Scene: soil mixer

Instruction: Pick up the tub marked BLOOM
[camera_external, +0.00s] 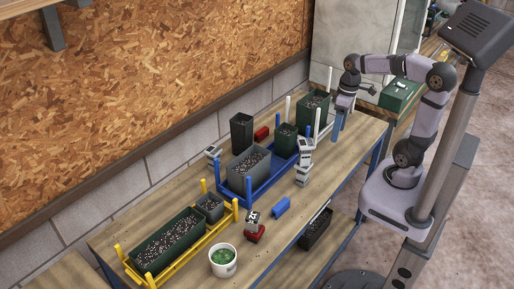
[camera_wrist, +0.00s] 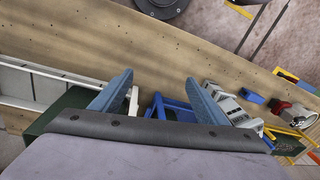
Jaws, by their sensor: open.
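A round white tub (camera_external: 222,268) with green contents or a green top stands upright at the near left of the bench in the external view. No marking on it can be read, so I cannot tell whether it says BLOOM. My gripper (camera_external: 338,122) is at the far right end of the bench, well away from the tub. In the wrist view its two blue fingers (camera_wrist: 159,80) are spread apart with nothing between them. The tub is not clearly identifiable in the wrist view.
A yellow rack (camera_external: 204,242) with planters stands left of the tub. A blue rack (camera_external: 258,188) with pots is mid-bench. Grey-white devices (camera_external: 303,172), a blue block (camera_external: 281,207) and a red-based device (camera_external: 254,234) lie between gripper and tub. Bare wood (camera_wrist: 200,50) shows ahead of the fingers.

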